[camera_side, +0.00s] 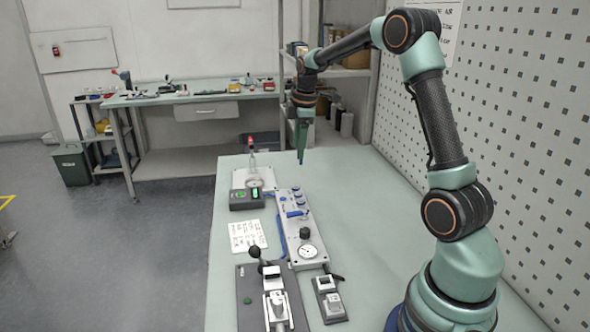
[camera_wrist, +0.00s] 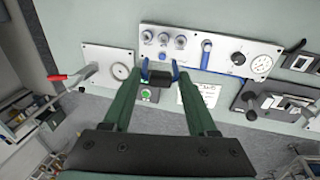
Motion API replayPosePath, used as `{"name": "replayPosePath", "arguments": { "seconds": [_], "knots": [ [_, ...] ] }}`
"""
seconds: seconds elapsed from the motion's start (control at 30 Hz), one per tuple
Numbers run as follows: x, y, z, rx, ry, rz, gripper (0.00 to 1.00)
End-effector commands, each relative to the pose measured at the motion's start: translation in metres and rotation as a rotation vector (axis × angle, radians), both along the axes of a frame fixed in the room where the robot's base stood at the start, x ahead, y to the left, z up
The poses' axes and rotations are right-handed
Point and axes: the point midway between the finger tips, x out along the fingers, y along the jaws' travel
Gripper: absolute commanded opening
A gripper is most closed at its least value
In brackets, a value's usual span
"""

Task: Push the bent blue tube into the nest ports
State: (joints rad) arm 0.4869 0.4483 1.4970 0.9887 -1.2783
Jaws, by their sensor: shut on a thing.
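In the wrist view my gripper (camera_wrist: 160,77) is shut on the bent blue tube (camera_wrist: 175,71). Blue parts of the tube show on both sides of the dark pads; its middle is hidden. The light grey nest plate (camera_side: 308,247) lies on the bench below and also shows in the wrist view (camera_wrist: 222,68). Round blue-ringed fittings (camera_side: 297,190), which look like the ports, stand at its far end. The tube is apart from them.
A gauge plate with a red-handled lever (camera_side: 251,143) stands beyond the nest. A dark box with green lights (camera_side: 247,198) and a paper sheet (camera_side: 247,234) lie left of it. A black-knobbed lever fixture (camera_side: 255,256) is nearer. The bench right of the nest (camera_side: 362,220) is clear.

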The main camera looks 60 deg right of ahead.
Motion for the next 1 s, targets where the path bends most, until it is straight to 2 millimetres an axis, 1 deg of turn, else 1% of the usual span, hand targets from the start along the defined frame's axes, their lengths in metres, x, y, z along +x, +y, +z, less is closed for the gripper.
{"name": "replayPosePath", "arguments": {
  "seconds": [0.03,0.1,0.2,0.33,0.43,0.57,0.8,0.9,1.0],
  "knots": [
    [0.001,0.0,0.014,-0.002,-0.005,0.0,0.06],
    [0.001,0.0,0.029,-0.003,-0.004,0.0,0.06],
    [0.0,0.0,0.045,-0.001,-0.002,0.0,0.06],
    [0.0,0.0,0.058,-0.001,-0.001,0.0,0.06],
    [0.002,-0.002,0.059,0.003,0.008,0.0,0.06],
    [0.01,-0.008,0.044,0.019,0.035,-0.002,0.06],
    [0.026,-0.025,-0.008,0.056,0.108,-0.005,0.06],
    [0.031,-0.03,-0.028,0.07,0.134,-0.005,0.06],
    [0.033,-0.033,-0.044,0.08,0.152,-0.006,0.06]
  ]
}}
